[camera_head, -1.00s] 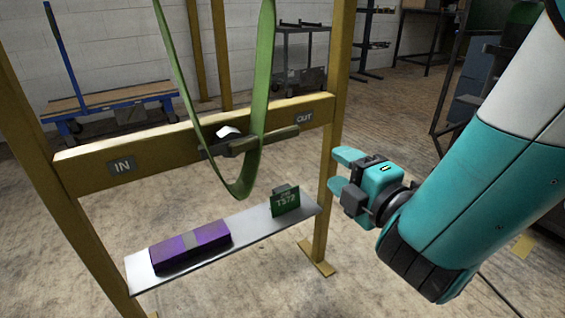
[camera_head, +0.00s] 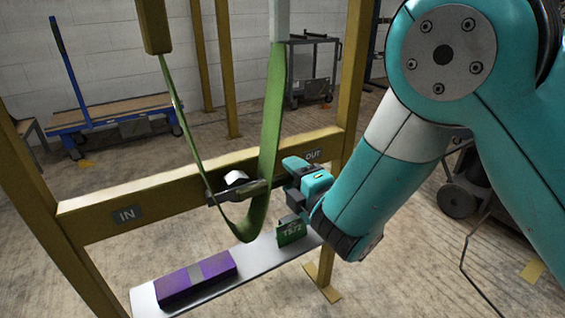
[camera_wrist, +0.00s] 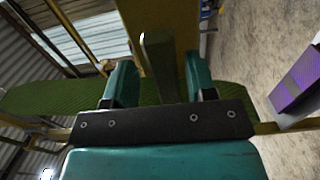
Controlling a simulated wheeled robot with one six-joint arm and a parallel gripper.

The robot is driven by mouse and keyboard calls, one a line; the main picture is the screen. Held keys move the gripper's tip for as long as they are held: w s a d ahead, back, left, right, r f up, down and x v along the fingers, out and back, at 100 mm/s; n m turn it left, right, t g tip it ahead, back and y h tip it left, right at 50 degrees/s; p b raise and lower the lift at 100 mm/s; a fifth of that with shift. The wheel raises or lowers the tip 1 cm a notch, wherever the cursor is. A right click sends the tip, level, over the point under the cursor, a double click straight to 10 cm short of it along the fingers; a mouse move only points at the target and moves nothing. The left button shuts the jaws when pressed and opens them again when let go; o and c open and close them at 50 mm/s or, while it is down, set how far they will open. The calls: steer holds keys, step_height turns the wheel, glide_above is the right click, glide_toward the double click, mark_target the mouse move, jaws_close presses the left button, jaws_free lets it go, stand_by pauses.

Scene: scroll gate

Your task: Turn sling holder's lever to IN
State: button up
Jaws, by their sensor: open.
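The sling holder's dark lever (camera_head: 246,192) is on a yellow crossbeam (camera_head: 165,195), by a pale round hub (camera_head: 236,178). It points right, toward the OUT plate (camera_head: 312,155); the IN plate (camera_head: 127,214) is on the left. A green sling (camera_head: 270,120) hangs in a loop over the lever. My gripper (camera_head: 290,178) is open at the lever's right end. In the wrist view, a dark bar (camera_wrist: 157,70), seemingly the lever, stands between the open fingers (camera_wrist: 160,85), with gaps on both sides.
A metal shelf (camera_head: 255,262) below the beam holds a purple block (camera_head: 196,278) and a green tag (camera_head: 291,231). The tag stands close below my gripper. Yellow posts (camera_head: 345,100) flank the frame. A blue cart (camera_head: 105,115) stands behind.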

steer(key=shift+w+a+f, duration=0.3)
steer(key=shift+a, duration=0.05)
steer(key=shift+d, duration=0.15)
steer(key=shift+c, duration=0.2)
jaws_close()
steer(key=shift+f, duration=0.1)
